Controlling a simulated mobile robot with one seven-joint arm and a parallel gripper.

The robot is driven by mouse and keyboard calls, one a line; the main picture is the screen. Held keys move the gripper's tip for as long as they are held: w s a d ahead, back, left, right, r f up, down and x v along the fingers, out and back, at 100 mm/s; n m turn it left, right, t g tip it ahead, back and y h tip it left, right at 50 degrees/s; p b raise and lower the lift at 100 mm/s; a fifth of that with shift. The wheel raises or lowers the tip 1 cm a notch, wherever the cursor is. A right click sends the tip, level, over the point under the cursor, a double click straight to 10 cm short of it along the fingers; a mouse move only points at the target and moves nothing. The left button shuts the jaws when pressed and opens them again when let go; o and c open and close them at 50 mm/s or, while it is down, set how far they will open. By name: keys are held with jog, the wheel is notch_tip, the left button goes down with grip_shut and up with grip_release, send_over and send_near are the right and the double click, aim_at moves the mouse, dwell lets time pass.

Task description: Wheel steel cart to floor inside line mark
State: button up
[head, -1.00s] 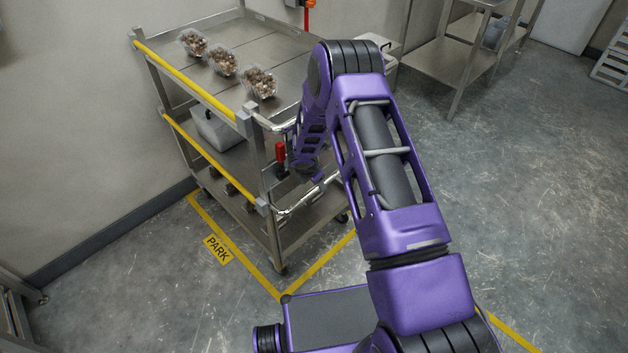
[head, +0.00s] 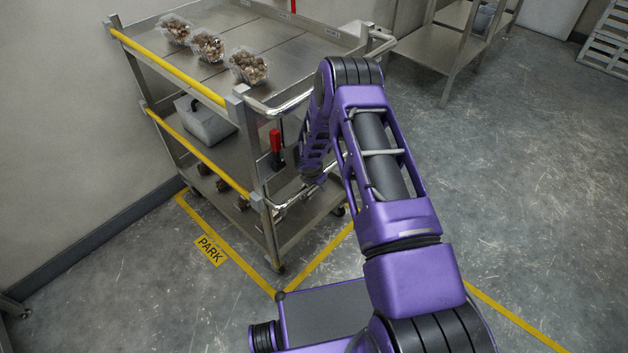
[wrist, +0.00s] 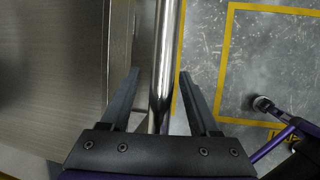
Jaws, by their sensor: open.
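The steel cart (head: 252,160) stands at the left in the head view, with shelves, yellow side rails and a chrome bar (head: 285,107) on its near end. A red-gripped lever (head: 275,141) is on that end. A yellow line mark (head: 232,250) runs along its left side and near end; the near caster is just inside the corner. The far side of the mark is hidden. My gripper (wrist: 158,72) is open, its fingers on either side of a chrome bar (wrist: 166,45) of the cart. Contact cannot be told. In the head view my arm hides the gripper.
Several clear clamshells (head: 248,66) of brown pieces sit on the top shelf, and a grey bin (head: 203,122) is on a lower one. A steel table (head: 452,45) stands behind; open floor lies right.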

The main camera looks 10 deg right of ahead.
jog(key=shift+f, duration=0.1)
jog(key=shift+c, duration=0.2)
grip_shut()
dwell(1.3)
